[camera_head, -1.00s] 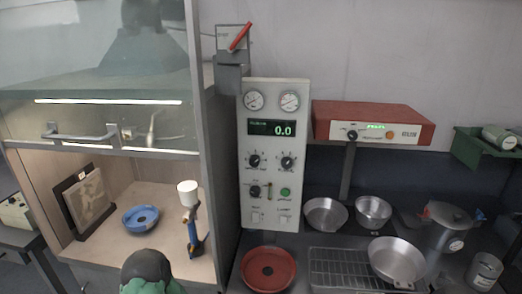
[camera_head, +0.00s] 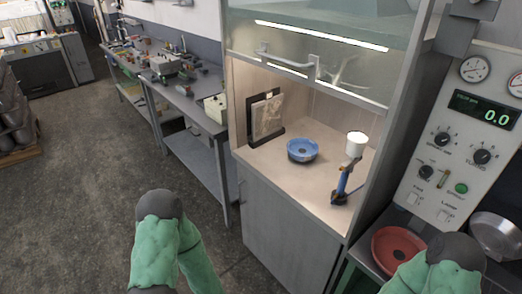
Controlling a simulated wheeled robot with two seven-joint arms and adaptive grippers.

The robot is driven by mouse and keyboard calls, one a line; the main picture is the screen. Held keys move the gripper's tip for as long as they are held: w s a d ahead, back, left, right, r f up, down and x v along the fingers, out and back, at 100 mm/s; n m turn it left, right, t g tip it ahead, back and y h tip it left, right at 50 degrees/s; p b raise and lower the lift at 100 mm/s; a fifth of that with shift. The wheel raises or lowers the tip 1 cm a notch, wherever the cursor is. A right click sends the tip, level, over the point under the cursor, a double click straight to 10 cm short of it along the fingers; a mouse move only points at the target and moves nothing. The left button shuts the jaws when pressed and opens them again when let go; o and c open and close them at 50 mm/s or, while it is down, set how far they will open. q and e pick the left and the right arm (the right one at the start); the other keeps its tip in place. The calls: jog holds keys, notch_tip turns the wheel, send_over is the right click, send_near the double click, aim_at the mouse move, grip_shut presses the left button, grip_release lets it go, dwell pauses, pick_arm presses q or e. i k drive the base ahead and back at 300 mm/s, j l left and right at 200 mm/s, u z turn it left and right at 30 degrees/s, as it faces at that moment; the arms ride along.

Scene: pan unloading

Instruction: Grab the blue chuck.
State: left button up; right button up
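The blue chuck (camera_head: 302,151) is a round, shallow ring with a darker centre. It lies flat on the light wooden floor of the open-fronted cabinet, right of the picture's middle. Nothing is touching it that I can see. Parts of my two green-covered arms with dark caps show at the bottom, one left of centre and one at the lower right. Both are outside the cabinet and apart from the chuck. Neither gripper is in view.
A framed panel (camera_head: 267,116) stands left of the chuck. A blue stand with a white cup (camera_head: 357,144) stands to its right. The raised glass sash (camera_head: 330,70) hangs above. A red dish (camera_head: 398,248) lies right of the cabinet. Open floor (camera_head: 90,170) is at left.

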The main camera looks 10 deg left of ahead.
aim_at(301, 148)
jog(key=j+z, duration=0.2)
jog(key=z, duration=0.25)
jog(key=i+j+z, duration=0.2)
jog(key=j+z, duration=0.15)
jog(key=j, duration=0.8)
jog(key=j+z, duration=0.35)
jog(key=j, duration=0.75)
